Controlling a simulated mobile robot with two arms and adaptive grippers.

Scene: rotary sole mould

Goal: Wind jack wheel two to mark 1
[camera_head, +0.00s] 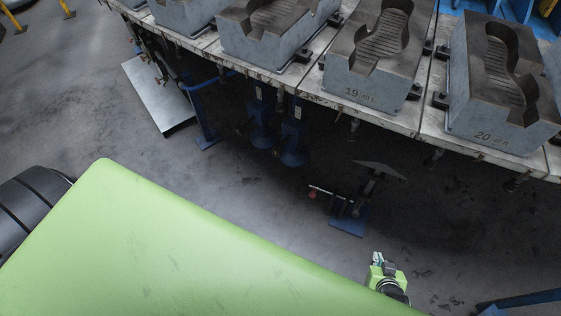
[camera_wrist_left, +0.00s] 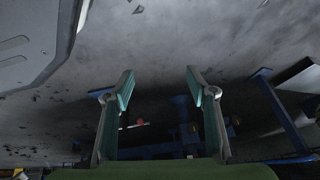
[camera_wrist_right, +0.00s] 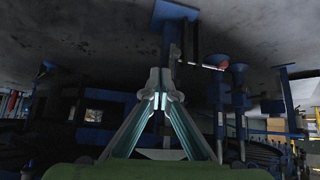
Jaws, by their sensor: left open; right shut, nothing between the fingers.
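A blue jack stand (camera_head: 349,217) stands on the floor below the mould table, with a crank handle ending in a red knob (camera_head: 312,195). Its base shows at the top of the right wrist view (camera_wrist_right: 175,12), with a red knob (camera_wrist_right: 222,62) beside it. No wheel number or mark is readable. My right gripper (camera_head: 377,258) is in front of this stand, apart from it. In the right wrist view its fingers (camera_wrist_right: 160,78) are shut and empty. My left gripper (camera_wrist_left: 160,85) is open and empty in the left wrist view; the head view does not show it.
The mould table (camera_head: 320,97) spans the top, carrying sole moulds, one marked 19 (camera_head: 368,57) and one marked 20 (camera_head: 495,100). Two more blue stands (camera_head: 262,135) (camera_head: 292,153) are under it. A grey plate (camera_head: 158,98) is at left. The floor before the stands is clear.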

